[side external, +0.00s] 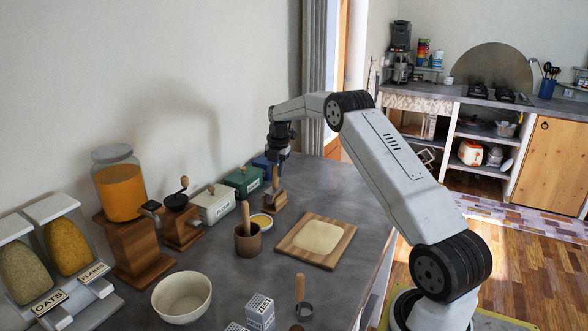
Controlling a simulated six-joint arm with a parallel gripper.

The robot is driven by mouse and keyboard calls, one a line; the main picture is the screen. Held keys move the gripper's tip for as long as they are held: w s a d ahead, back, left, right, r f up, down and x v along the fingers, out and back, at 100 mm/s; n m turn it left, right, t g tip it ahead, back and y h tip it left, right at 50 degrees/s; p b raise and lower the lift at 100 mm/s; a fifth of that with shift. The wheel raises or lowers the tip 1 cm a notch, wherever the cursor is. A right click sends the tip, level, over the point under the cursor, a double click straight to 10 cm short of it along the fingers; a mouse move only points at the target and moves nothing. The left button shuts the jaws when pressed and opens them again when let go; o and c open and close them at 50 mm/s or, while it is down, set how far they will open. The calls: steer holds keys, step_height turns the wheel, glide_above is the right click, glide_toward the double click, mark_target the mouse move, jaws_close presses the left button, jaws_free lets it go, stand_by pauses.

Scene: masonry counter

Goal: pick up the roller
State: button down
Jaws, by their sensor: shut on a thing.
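The roller (274,199) is a small brown wooden piece with a grey fitting and an upright wooden handle. It is upright near the back of the dark counter, behind the wooden board. My gripper (277,166) points down from above and is shut on the top of the roller's handle. The fingertips are small and dark here, so the exact grip is hard to make out. I cannot tell whether the roller touches the counter or hangs just above it.
A board with flat dough (317,236) lies in front of the roller. A small yellow-filled dish (261,221) and a brown cup with a wooden handle (248,239) stand close at left. Green (243,181) and white (212,204) boxes line the wall. A bowl (182,297) is nearer.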

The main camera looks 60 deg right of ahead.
step_height(320, 180, up, 8)
steer(key=shift+r, duration=0.1)
stand_by(0.4)
steer(key=c, duration=1)
jaws_free()
steer(key=shift+c, duration=0.2)
jaws_close()
steer(key=shift+s+a, duration=0.1)
steer(key=shift+s, duration=0.05)
steer(key=s+a, duration=0.7)
steer(key=s, duration=0.3)
steer(key=s+a+f, duration=0.1)
steer(key=s+a, duration=0.6)
steer(key=s, duration=0.4)
steer(key=shift+a, duration=0.2)
